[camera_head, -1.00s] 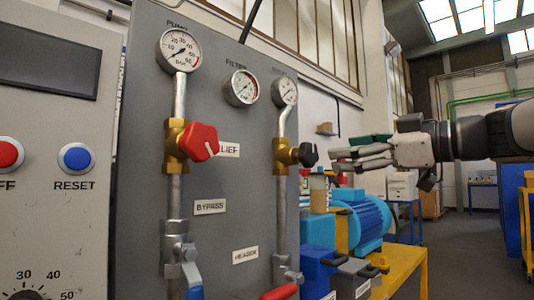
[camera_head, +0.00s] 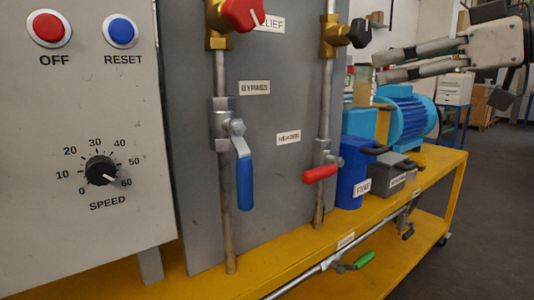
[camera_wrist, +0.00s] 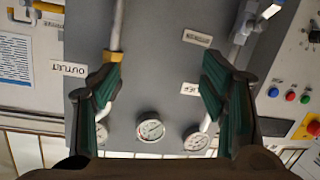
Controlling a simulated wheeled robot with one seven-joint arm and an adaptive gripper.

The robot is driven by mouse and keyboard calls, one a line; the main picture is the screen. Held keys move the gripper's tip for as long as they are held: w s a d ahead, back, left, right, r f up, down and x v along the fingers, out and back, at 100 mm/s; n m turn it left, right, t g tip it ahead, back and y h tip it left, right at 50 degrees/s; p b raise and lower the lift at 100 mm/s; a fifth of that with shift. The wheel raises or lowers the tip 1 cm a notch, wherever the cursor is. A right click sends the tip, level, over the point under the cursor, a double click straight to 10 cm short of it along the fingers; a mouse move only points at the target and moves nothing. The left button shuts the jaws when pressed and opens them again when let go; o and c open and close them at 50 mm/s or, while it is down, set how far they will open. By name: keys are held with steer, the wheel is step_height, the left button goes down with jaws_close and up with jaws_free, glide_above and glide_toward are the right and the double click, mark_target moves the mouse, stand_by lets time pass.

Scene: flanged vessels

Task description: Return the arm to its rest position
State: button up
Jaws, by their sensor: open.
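My gripper (camera_head: 378,66) is at the upper right in the head view, its two fingers pointing left and apart, with nothing between them. It appears just below and right of the black valve knob (camera_head: 360,33) and above the blue pump motor (camera_head: 405,115); the depth between them is hard to judge. In the wrist view my gripper (camera_wrist: 160,75) shows its two green-padded fingers wide apart, facing the grey panel (camera_wrist: 160,50). Part of my arm is cut off at the right edge of the head view.
The panel carries a red knob (camera_head: 242,14), a blue lever (camera_head: 244,182) and a red lever (camera_head: 320,174). A blue box (camera_head: 351,165) and a grey box (camera_head: 395,176) stand on the yellow bench (camera_head: 400,210). Open floor (camera_head: 490,190) lies to the right.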

steer(key=s+a+f+m+g+h, duration=0.1)
steer(key=s+a+f+m+g, duration=0.1)
steer(key=s+a+f+g, duration=0.4)
steer(key=s+a+f+m+g+h, duration=0.1)
steer(key=s+a+f+m+h, duration=0.15)
steer(key=s+f, duration=0.65)
steer(key=s+d+f+m+g+h+p, duration=0.1)
steer(key=s+d+f+m+g+h, duration=0.15)
steer(key=s+f, duration=0.5)
steer(key=s+d+f+m+g+h, duration=0.2)
steer(key=s+d+f+m+h, duration=0.3)
steer(key=f, duration=0.4)
step_height(320, 180, up, 40)
steer(key=s+t+p, duration=0.1)
steer(key=t+p, duration=0.3)
steer(key=p, duration=3.4)
steer(key=shift+a+f+n+y, duration=0.15)
steer(key=shift+f+n+y, duration=0.15)
steer(key=shift+n, duration=0.1)
